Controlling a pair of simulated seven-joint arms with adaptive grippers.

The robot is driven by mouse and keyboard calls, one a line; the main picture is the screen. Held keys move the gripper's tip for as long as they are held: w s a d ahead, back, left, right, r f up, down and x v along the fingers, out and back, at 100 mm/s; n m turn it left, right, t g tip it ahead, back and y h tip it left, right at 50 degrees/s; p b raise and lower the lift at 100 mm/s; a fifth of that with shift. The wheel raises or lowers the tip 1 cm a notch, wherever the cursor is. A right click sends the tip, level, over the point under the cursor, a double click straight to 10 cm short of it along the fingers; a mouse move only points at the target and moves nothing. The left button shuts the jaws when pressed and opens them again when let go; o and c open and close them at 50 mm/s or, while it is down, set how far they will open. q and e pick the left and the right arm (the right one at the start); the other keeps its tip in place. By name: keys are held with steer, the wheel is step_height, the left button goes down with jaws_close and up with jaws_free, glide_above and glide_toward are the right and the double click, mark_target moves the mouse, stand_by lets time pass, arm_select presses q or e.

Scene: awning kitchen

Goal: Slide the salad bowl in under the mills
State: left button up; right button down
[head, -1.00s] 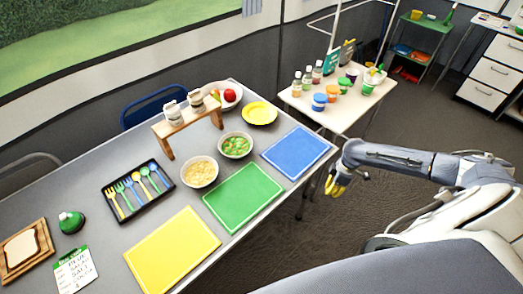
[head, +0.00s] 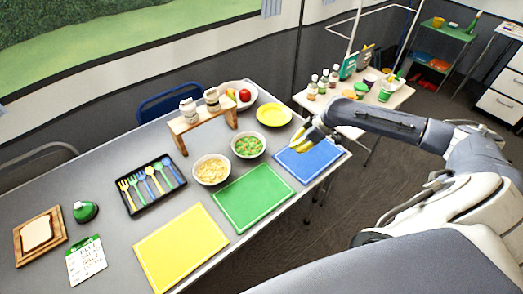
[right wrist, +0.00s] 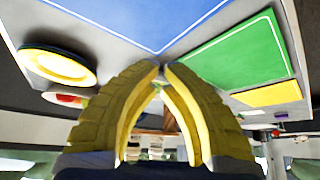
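The salad bowl (head: 248,146), with green contents, stands on the grey table to the right of the wooden riser (head: 207,126), outside it. The two mills (head: 188,109) and (head: 212,99) stand upright on the riser's top. My right gripper (head: 297,143) is over the blue mat, right of the salad bowl and apart from it. In the right wrist view its yellow fingers (right wrist: 160,66) meet or nearly meet at the tips, with nothing visible between them. The salad bowl is not discernible there; the fingers cover the middle. My left gripper is not in view.
A bowl of yellowish food (head: 211,169) stands close left of the salad bowl. A yellow plate (head: 274,115) and a fruit bowl (head: 232,90) are behind it. Blue (head: 311,160), green (head: 253,197) and yellow (head: 181,247) mats lie along the front. A cutlery tray (head: 151,183) lies left.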

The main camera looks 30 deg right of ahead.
mark_target(266, 155)
steer(key=x, duration=0.6)
steer(key=w+x, duration=0.1)
steer(key=x, duration=0.2)
steer(key=shift+w+a, duration=0.2)
steer(key=shift+a, duration=0.3)
steer(key=shift+w+a, duration=0.95)
steer(key=shift+w, duration=0.1)
steer(key=shift+w+a, duration=0.4)
steer(key=shift+w, duration=0.05)
steer(key=shift+w, duration=0.1)
